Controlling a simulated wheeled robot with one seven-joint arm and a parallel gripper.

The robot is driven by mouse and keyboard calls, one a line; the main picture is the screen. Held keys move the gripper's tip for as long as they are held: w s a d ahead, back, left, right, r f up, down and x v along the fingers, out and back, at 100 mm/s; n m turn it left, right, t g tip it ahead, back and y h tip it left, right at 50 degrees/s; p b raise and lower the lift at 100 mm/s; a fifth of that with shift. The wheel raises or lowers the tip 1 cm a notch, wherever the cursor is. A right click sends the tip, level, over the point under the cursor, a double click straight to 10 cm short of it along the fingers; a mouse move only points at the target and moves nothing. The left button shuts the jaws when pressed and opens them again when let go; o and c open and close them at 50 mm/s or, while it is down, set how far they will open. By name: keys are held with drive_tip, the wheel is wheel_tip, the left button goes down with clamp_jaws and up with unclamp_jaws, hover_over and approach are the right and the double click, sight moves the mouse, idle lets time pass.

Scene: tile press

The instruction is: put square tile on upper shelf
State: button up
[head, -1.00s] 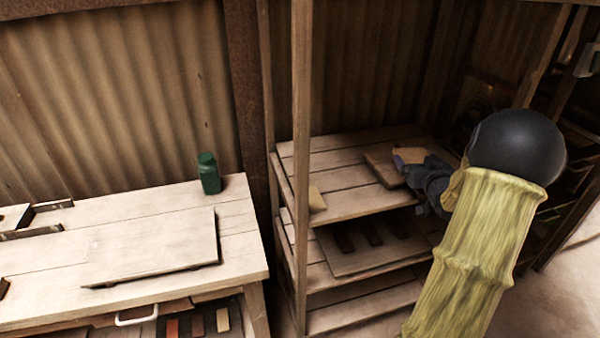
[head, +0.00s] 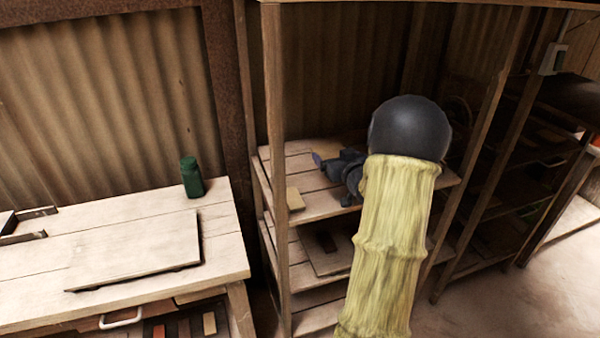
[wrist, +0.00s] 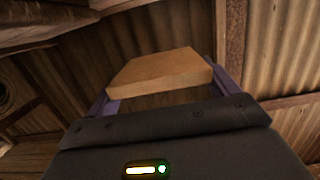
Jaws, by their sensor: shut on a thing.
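My gripper (head: 326,160) is over the upper shelf (head: 322,203) of the wooden rack in the head view. In the wrist view, my gripper (wrist: 160,90) is shut on a flat tan square tile (wrist: 158,68), with a purple finger at each side of it. In the head view the held tile is hard to make out. Another small tan tile (head: 295,199) lies at the front left corner of the upper shelf, apart from my gripper. My arm hides the right part of the shelf.
The rack's front left post (head: 275,150) stands between the shelf and the workbench (head: 150,216). A green bottle (head: 192,177) and a flat board (head: 140,252) are on the bench. A lower shelf holds a board (head: 330,256) with dark pieces.

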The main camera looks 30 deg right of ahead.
idle(0.3)
hover_over(332, 189)
wheel_tip(332, 189, down, 6)
drive_tip(key=shift+d+f, duration=0.1)
drive_tip(key=shift+b, duration=0.3)
drive_tip(key=shift+f, duration=1.85)
drive_tip(key=shift+f, duration=0.2)
drive_tip(key=o, duration=0.9)
drive_tip(key=shift+o, duration=0.2)
drive_tip(key=shift+r, duration=0.15)
